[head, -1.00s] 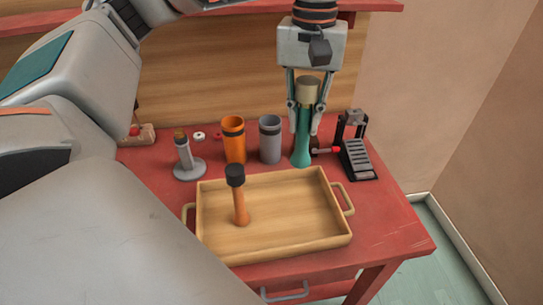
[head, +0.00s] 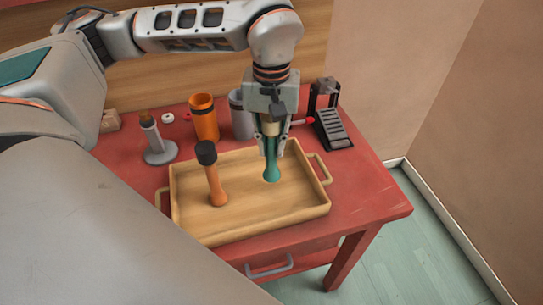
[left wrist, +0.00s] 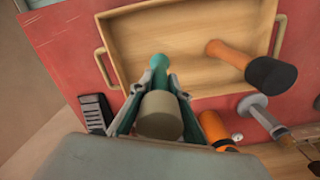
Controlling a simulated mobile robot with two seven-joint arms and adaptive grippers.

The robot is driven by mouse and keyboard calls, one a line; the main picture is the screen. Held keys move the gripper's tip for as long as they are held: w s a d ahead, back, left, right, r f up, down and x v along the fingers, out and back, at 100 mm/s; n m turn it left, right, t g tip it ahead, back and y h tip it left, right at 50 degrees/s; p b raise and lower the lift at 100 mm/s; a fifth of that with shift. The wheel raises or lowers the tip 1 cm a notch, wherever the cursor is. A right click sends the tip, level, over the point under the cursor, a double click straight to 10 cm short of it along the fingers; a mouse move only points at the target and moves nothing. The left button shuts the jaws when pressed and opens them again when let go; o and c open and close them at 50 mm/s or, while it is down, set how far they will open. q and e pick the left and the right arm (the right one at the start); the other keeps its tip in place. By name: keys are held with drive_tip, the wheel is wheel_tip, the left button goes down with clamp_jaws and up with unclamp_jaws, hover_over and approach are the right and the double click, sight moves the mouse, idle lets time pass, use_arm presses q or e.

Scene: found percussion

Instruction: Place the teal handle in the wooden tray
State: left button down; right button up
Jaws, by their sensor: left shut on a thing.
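The teal handle (head: 272,172) has a cream-coloured top end and stands roughly upright over the back right part of the wooden tray (head: 255,208). My left gripper (head: 271,143) points down and is shut on the handle, with a finger on each side of it. Whether the handle's lower end touches the tray floor I cannot tell. In the left wrist view the teal handle (left wrist: 160,66) reaches over the tray (left wrist: 190,25), its cream end near the camera. My right gripper is not in view.
Behind the tray are an orange cup (head: 204,122), a grey cup (head: 240,122), a grey stand (head: 155,145) and a black pedal device (head: 332,128). The tray's front right is clear.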

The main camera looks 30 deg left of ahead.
sight(271, 169)
use_arm(q)
drive_tip(key=shift+f, duration=0.5)
wheel_tip(271, 169, down, 3)
drive_tip(key=shift+f, duration=0.15)
drive_tip(key=c, duration=1.9)
unclamp_jaws()
